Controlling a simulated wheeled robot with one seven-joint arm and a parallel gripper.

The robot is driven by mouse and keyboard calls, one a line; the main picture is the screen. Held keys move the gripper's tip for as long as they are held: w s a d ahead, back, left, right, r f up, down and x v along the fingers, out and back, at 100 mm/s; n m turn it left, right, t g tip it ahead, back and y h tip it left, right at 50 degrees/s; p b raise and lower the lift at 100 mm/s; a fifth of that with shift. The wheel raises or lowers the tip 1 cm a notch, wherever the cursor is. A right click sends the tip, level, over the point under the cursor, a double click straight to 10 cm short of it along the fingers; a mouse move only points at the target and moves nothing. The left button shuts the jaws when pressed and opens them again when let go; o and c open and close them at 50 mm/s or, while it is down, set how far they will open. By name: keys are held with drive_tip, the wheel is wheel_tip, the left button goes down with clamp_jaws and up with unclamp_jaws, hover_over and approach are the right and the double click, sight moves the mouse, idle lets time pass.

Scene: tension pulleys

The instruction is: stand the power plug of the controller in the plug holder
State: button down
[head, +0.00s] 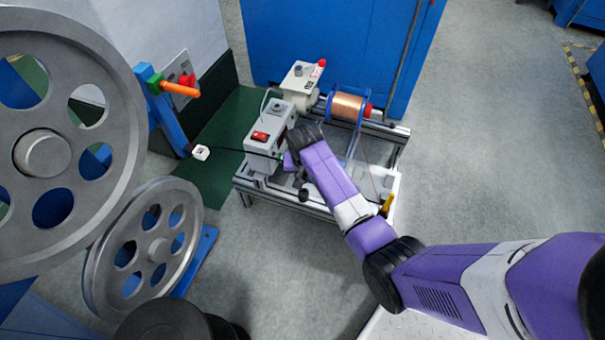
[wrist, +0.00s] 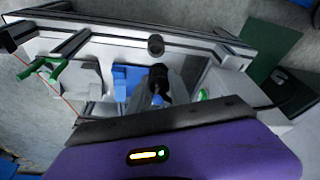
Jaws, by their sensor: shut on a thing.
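The controller (head: 268,135) is a grey box with a red switch on the metal frame in the head view. My gripper (head: 287,164) is low at its right front side, and its fingertips are mostly hidden by my arm. In the wrist view a dark, plug-like piece (wrist: 158,80) shows just beyond the gripper's dark edge. It appears to be the power plug held in my jaws, but the grip itself is partly hidden. A small black round part (head: 303,193) sits at the frame's front edge. I cannot tell for sure which part is the plug holder.
A copper wire spool (head: 347,107) stands behind on the frame (head: 290,199). Large grey pulleys (head: 160,262) stand at the left. A blue cabinet (head: 300,35) stands behind. Floor is free at the right.

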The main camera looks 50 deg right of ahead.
drive_tip(key=b, duration=0.6)
hover_over(303, 190)
drive_tip(key=shift+s+a+f, duration=0.15)
drive_tip(key=shift+f, duration=0.8)
drive_tip(key=shift+s+a+f, duration=0.1)
drive_tip(key=shift+s+f, duration=0.05)
drive_tip(key=shift+f, duration=0.75)
drive_tip(key=shift+s+a+f, duration=0.15)
drive_tip(key=shift+f, duration=0.8)
drive_tip(key=shift+f+p, duration=0.15)
drive_tip(key=shift+p, duration=0.2)
drive_tip(key=shift+p, duration=0.8)
drive_tip(key=shift+f, duration=0.2)
drive_tip(key=shift+f+b, duration=0.45)
drive_tip(key=shift+f, duration=0.15)
drive_tip(key=shift+f, duration=0.1)
drive_tip(key=c, duration=1.1)
unclamp_jaws()
